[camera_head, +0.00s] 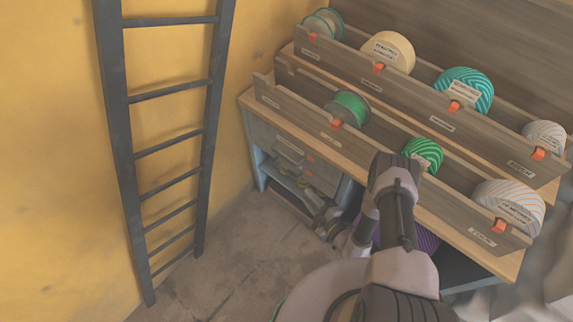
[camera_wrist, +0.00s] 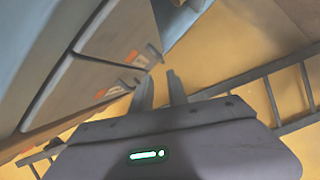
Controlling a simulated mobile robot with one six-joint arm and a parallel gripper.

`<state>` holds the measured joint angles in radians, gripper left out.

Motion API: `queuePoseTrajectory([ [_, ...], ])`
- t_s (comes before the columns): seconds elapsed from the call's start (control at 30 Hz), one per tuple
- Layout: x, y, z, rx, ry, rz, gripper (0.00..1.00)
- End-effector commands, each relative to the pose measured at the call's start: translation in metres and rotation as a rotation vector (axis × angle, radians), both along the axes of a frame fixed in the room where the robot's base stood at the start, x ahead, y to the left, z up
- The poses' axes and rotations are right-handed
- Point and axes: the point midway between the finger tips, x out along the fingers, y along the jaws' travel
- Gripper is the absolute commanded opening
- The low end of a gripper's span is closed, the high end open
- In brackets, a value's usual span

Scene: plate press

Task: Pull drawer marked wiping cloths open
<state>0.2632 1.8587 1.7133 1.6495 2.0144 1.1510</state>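The desk has two grey drawer fronts under its top at the left end; the upper drawer (camera_head: 288,149) has a pale label too small to read, so I cannot tell which is marked wiping cloths. In the wrist view two drawer fronts show, one (camera_wrist: 112,35) beside another (camera_wrist: 62,88), each with small orange parts (camera_wrist: 130,56) near its edge. My gripper (camera_wrist: 161,82) has its two fingers apart with nothing between them. The fingertips are close to the drawer fronts' edge in that view; contact cannot be told. In the head view my arm partly hides the desk's front.
A dark ladder (camera_head: 131,153) leans at the yellow wall, left of the desk. Two wooden racks with spools and balls of cord (camera_head: 387,52) stand on the desktop (camera_head: 262,107). Concrete floor (camera_head: 225,270) is free in front.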

Motion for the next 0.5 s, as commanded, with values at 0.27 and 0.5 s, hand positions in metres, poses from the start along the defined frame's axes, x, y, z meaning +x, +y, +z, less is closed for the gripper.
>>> queuePoseTrajectory([
  [0.27, 0.061, 0.043, -0.019, -0.002, -0.007, 0.009, 0.2],
  [0.5, 0.101, 0.07, -0.029, -0.002, -0.006, 0.009, 0.2],
])
